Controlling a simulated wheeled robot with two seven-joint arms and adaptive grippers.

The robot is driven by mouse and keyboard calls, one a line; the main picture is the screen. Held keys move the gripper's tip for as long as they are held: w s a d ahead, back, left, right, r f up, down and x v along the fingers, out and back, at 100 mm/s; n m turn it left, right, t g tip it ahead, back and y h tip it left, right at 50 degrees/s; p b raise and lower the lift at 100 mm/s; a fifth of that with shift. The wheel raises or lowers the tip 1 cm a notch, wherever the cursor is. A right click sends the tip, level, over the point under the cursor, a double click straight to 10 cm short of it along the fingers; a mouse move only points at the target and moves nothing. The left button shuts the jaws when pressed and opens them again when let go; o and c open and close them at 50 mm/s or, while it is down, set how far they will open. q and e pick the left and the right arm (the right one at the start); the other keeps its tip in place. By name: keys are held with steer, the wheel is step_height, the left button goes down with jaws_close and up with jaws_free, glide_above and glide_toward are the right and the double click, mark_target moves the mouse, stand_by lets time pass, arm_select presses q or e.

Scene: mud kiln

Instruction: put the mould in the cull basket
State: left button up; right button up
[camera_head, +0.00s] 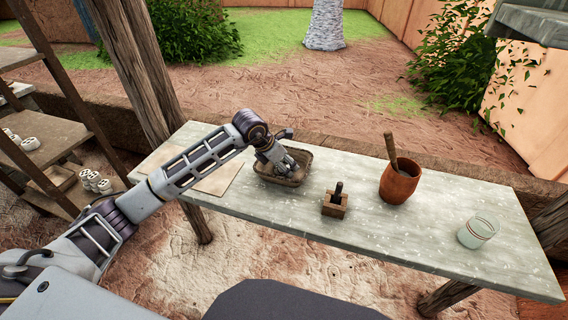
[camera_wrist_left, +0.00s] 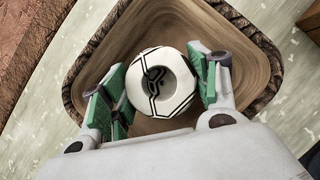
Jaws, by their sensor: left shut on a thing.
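The basket (camera_head: 277,181) is a brown, squarish, shallow one on the workbench. It also fills most of the left wrist view (camera_wrist_left: 245,95). My left gripper (camera_head: 283,166) reaches down into it. In the left wrist view, its green-padded fingers (camera_wrist_left: 160,92) are shut on a white faceted piece (camera_wrist_left: 178,99) with black lines and a round hollow in its top. The piece is over or in the basket; whether it touches the floor of it cannot be told. A small wooden block with a dark upright handle (camera_head: 336,207), possibly the mould, stands right of the basket. My right gripper is not in view.
On the bench (camera_head: 430,235) stand a reddish clay pot (camera_head: 399,185) with a stick in it and a pale glass (camera_head: 477,232) at right. A flat board (camera_head: 215,178) lies left of the basket. A wooden post (camera_head: 135,65) rises behind the bench. White pieces (camera_head: 97,182) sit on the left shelves.

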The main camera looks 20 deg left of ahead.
arm_select(q)
steer(key=o, duration=1.3)
steer(key=shift+c, duration=0.2)
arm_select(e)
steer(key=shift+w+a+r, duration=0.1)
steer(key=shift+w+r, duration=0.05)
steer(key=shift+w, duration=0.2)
arm_select(q)
steer(key=shift+r, duration=0.1)
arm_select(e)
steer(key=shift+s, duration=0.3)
arm_select(q)
steer(key=shift+s+a+r, duration=0.2)
steer(key=shift+r, duration=0.3)
steer(key=v, duration=1.1)
